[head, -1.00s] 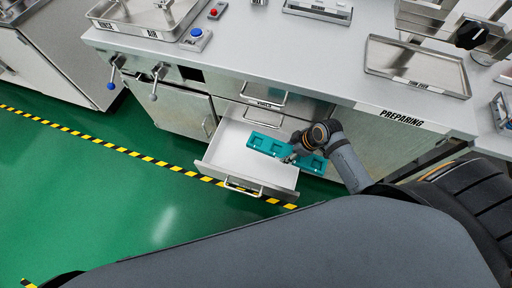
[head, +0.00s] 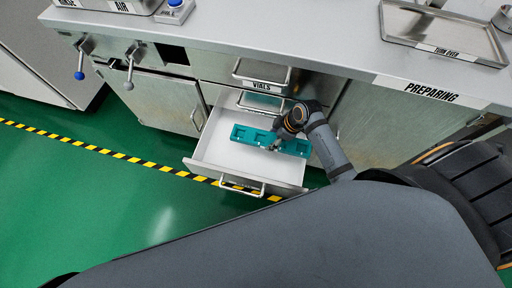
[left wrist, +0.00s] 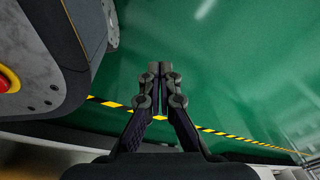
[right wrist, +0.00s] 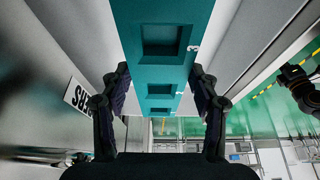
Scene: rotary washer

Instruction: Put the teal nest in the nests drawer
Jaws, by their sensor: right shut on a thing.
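The teal nest (head: 250,135) is a long block with square pockets. In the head view it lies across the back part of the open white drawer (head: 222,158), its right end at the drawer's right side. I cannot tell whether it touches the drawer floor. My right gripper (head: 275,147) is shut on the nest near its middle, and the arm hides part of it. In the right wrist view the nest (right wrist: 160,75) runs between the fingers. My left gripper (left wrist: 160,72) is shut and empty, over the green floor.
A drawer labelled VIALS (head: 262,73) sits above the open one. The counter edge with the PREPARING label (head: 432,91) overhangs to the right. Valve handles (head: 128,80) stick out at the left. The green floor (head: 100,200) in front is clear.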

